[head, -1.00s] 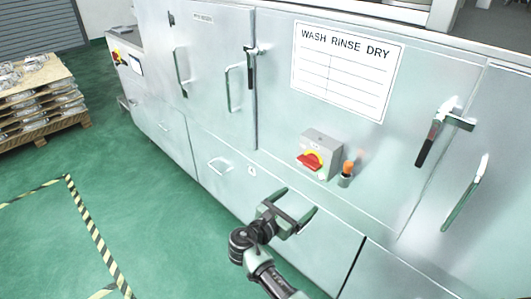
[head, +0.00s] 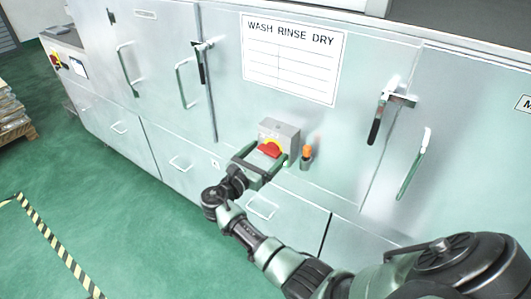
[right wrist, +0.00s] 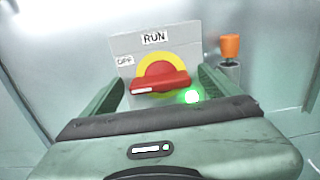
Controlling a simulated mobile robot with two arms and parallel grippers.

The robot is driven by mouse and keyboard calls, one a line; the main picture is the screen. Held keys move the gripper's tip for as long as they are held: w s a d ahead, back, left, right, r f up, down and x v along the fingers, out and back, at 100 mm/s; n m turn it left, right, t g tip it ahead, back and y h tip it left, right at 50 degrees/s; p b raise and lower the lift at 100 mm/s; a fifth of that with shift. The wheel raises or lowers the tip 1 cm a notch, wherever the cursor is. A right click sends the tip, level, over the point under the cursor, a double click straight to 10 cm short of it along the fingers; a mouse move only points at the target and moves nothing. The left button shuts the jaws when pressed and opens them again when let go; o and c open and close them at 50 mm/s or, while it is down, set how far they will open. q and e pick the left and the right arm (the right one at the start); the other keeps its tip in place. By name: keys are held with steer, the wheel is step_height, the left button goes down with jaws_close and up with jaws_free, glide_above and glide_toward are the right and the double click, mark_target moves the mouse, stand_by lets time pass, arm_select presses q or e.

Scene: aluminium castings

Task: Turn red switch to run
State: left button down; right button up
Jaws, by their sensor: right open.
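The red switch (head: 269,149) is a red handle on a yellow disc, on a grey box fixed to the front of the washing machine. In the right wrist view the red switch (right wrist: 160,84) lies nearly level, its white-marked end to the left, below the OFF label (right wrist: 125,61). The RUN label (right wrist: 155,38) is above the disc. My right gripper (head: 262,154) is open, its fingers on either side of the handle, apart from it as far as I can tell. A green light glows just below the handle's right end. My left gripper is not in view.
An orange-topped knob (head: 307,153) stands close to the right of the switch box (head: 281,130). Door handles (head: 378,120) stick out farther right. A pallet with castings (head: 14,115) is at the far left. The green floor in front is clear.

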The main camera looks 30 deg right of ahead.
steer(key=c, duration=1.4)
steer(key=shift+o, duration=0.2)
